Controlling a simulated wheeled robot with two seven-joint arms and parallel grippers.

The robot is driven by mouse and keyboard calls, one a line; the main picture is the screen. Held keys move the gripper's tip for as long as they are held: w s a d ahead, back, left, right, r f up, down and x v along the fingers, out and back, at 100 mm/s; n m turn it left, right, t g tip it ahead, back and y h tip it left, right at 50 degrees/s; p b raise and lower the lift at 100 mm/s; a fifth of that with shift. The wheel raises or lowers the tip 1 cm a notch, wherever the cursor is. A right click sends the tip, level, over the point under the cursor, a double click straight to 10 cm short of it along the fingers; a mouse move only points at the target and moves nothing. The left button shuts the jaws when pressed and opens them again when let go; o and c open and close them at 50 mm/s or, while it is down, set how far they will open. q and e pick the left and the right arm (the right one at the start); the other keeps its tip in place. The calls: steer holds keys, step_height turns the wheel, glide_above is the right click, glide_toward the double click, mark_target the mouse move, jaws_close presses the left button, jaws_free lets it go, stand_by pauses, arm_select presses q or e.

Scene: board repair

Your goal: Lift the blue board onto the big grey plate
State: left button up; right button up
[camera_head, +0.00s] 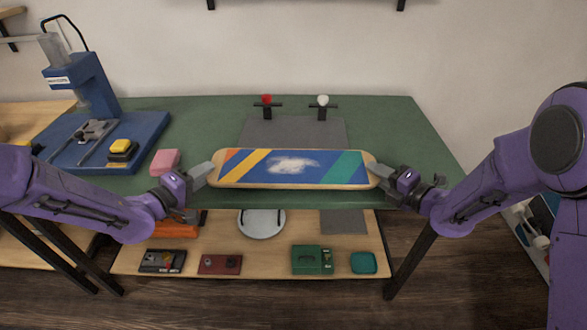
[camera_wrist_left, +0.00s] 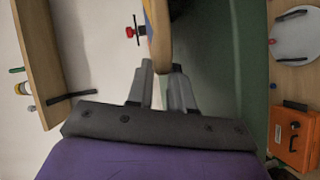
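The blue board (camera_head: 291,168) is long, with rounded wooden ends and orange, yellow and green stripes around a white patch. It spans between my two grippers, level, near the table's front edge and in front of the big grey plate (camera_head: 292,130). My left gripper (camera_head: 208,171) is shut on its left end; the left wrist view shows the board's edge (camera_wrist_left: 158,40) between the fingertips (camera_wrist_left: 162,68). My right gripper (camera_head: 377,176) is shut on its right end. The board hides part of the plate's near side.
The green table (camera_head: 390,125) has free room right of the plate. Two small clamps, with a red knob (camera_head: 267,100) and a white knob (camera_head: 323,101), stand behind the plate. A blue press (camera_head: 85,95), yellow block (camera_head: 121,148) and pink block (camera_head: 165,161) are left.

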arm_select(q)
jaws_close()
arm_select(e)
jaws_close()
arm_select(q)
steer(key=shift+s+f, duration=0.15)
steer(key=shift+f, duration=0.05)
arm_select(e)
steer(key=shift+s+f, duration=0.25)
steer(key=shift+f, duration=0.05)
arm_select(q)
steer(key=shift+r, duration=0.1)
arm_select(e)
steer(key=shift+r, duration=0.1)
